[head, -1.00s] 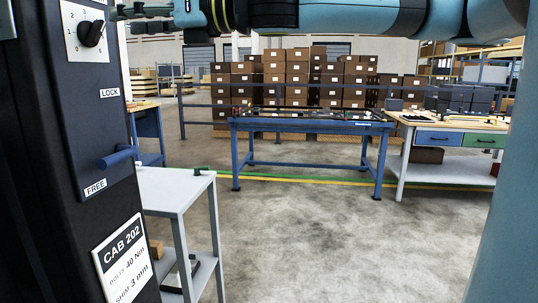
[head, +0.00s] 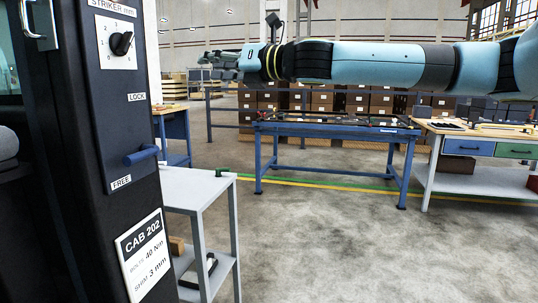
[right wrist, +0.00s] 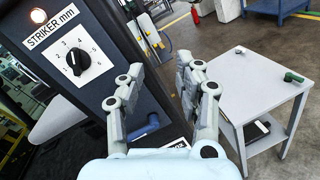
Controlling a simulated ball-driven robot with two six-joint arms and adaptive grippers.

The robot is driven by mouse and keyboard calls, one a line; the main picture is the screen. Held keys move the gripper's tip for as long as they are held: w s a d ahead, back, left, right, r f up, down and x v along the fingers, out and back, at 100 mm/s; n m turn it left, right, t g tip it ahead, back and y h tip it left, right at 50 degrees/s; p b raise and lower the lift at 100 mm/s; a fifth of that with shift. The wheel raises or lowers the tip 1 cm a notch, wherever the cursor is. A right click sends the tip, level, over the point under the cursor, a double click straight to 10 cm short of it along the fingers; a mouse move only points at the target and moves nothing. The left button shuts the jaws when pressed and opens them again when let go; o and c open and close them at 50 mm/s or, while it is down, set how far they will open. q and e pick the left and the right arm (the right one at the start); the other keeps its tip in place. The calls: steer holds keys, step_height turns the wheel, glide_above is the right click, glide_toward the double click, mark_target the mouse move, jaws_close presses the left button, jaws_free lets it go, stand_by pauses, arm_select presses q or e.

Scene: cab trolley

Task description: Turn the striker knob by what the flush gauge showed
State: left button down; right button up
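The striker knob (head: 121,43) is a black rotary knob on a white numbered plate (head: 112,58), high on the dark cab post. It also shows in the right wrist view (right wrist: 80,62), under the label STRIKER mm; I cannot read its exact setting. My right gripper (head: 205,58) is at the right of the post in the head view, apart from the knob. In the right wrist view its fingers (right wrist: 160,70) are spread and empty, with the knob to their left. My left gripper is not in view. I cannot make out a flush gauge.
A blue lever (head: 141,155) sits on the post between the LOCK and FREE labels. A CAB 202 card (head: 143,255) reads 40 Nm and shim 3 mm. A grey trolley (head: 190,187) beside the post carries a green item (head: 221,171). Open floor lies to the right.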

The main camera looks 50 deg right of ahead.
steer(key=d+f+m+g+h, duration=0.1)
steer(key=d+f+m+h, duration=0.2)
steer(key=d+f+m, duration=0.3)
steer(key=s+d+f+m+g+h, duration=0.1)
steer(key=d+f+m+h, duration=0.2)
steer(key=f, duration=1.4)
steer(key=d+m, duration=0.4)
steer(key=d, duration=0.3)
steer(key=shift+s+p, duration=0.25)
steer(key=shift+p, duration=0.1)
